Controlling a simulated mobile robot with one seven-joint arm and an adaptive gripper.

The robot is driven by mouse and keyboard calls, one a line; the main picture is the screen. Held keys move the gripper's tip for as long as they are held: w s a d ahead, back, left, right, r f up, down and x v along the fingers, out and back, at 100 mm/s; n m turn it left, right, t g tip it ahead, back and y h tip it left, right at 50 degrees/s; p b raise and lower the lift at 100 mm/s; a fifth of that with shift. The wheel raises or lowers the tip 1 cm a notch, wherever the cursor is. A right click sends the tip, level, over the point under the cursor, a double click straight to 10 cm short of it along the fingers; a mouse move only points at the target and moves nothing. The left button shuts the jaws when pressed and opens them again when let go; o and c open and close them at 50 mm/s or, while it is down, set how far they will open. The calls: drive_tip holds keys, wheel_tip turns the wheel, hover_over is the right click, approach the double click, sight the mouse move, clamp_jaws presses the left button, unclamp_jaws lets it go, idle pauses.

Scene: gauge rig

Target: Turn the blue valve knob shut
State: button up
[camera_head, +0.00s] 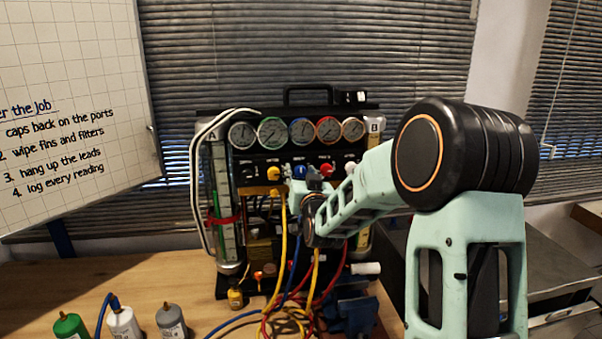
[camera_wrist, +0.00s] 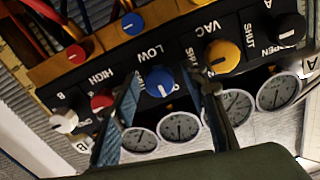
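The blue valve knob (camera_wrist: 160,82) sits on the black panel by the upside-down LOW label in the wrist view, with a small pale mark on its face. My gripper (camera_wrist: 162,76) is open, with one finger on each side of this knob. Gaps show between knob and fingers, so I see no grip on it. In the head view the blue knob (camera_head: 300,171) is in the row under the gauges, and my arm reaches in from the right; the fingers are hard to make out there.
A yellow knob (camera_wrist: 221,56) and a red knob (camera_wrist: 102,101) flank the blue one closely. A second, smaller blue knob (camera_wrist: 132,24) is on the yellow manifold. Several gauges (camera_wrist: 180,127) line the panel. Coloured hoses (camera_head: 283,245) hang below; bottles (camera_head: 122,322) stand on the bench.

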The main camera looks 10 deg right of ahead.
clamp_jaws()
